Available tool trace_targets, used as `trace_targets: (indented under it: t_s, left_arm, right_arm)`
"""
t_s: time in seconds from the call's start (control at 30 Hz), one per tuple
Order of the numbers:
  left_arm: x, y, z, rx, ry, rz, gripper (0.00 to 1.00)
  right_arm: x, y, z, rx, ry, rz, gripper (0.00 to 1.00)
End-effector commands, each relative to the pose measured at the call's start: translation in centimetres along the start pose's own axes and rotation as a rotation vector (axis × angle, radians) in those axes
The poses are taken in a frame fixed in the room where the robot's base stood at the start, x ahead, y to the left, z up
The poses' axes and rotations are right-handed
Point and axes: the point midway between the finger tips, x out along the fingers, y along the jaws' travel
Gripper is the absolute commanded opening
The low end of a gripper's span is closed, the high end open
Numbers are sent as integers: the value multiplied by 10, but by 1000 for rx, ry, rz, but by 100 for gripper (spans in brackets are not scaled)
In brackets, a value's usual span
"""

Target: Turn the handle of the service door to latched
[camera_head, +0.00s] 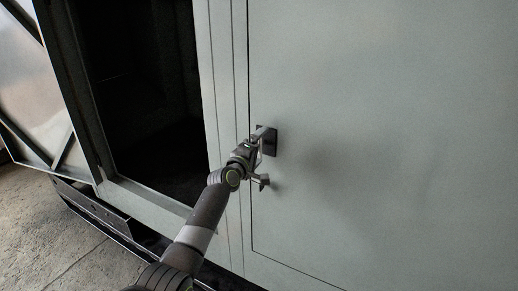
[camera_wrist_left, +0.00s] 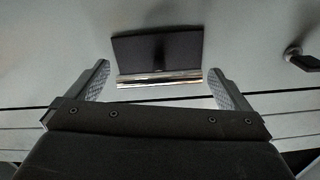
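The service door (camera_head: 390,130) is a large pale grey panel, and it looks closed in its frame. Its handle has a dark square plate (camera_head: 271,142) near the door's left edge. In the left wrist view the handle (camera_wrist_left: 160,78) is a shiny bar in front of the dark plate (camera_wrist_left: 155,48). My left gripper (camera_head: 258,144) is at the handle. In the left wrist view its two fingers (camera_wrist_left: 160,72) are spread, one beyond each end of the bar, with gaps on both sides. My right gripper is not in view.
A small metal fitting (camera_head: 261,182) projects just below the handle; a dark fitting (camera_wrist_left: 301,58) also shows at the right in the left wrist view. A dark open bay (camera_head: 145,90) lies left of the door. Concrete floor (camera_head: 40,225) is at lower left.

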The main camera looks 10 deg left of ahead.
Motion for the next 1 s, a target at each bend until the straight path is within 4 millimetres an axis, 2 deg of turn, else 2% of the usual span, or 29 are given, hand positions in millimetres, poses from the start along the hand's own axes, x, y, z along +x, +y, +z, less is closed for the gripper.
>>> trace_targets:
  t_s: [0.17,0.37,1.0]
  left_arm:
    - [-2,-1,0,2,-1,0,100]
    - [-17,-1,0,4,-2,2,100]
    - [-102,-3,0,3,2,1,100]
  right_arm:
    - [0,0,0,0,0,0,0]
    - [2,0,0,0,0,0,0]
    - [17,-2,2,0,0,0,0]
